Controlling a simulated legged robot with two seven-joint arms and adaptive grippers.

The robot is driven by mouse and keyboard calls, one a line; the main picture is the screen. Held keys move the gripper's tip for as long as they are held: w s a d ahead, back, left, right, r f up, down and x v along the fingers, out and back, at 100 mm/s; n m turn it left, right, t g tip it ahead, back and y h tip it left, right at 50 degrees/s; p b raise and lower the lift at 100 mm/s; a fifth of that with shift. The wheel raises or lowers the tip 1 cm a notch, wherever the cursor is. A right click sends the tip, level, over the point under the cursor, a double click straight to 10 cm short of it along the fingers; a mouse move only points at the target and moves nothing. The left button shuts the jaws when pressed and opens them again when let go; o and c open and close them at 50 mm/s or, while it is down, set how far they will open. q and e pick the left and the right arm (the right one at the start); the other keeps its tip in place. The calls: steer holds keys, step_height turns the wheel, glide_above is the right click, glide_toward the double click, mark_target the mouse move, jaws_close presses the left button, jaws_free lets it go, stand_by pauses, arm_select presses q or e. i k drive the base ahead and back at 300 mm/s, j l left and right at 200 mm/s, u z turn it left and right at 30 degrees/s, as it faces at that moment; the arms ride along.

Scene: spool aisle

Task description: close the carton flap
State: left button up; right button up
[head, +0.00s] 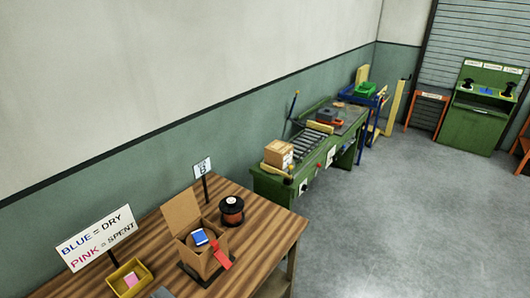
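An open brown carton (197,259) stands on the wooden table (271,226) at the lower middle of the head view. Its large flap (181,212) stands up at the back left side. A blue packet with a white edge (199,237) shows inside the carton's opening. A red strip (221,254) hangs at the carton's right front. Neither of my grippers shows in this view.
A dark spool with an orange band (232,211) stands right behind the carton. A yellow bin (129,279) with a pink packet sits at the left, below a "BLUE = DRY, PINK = SPENT" sign (97,239). A green bench (313,160) stands beyond. Grey floor (385,220) is open at right.

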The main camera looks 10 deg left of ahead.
mark_target(181, 211)
steer(key=i+u, duration=0.25)
steer(key=u, duration=0.25)
steer(key=i+u, duration=0.3)
steer(key=u, duration=0.2)
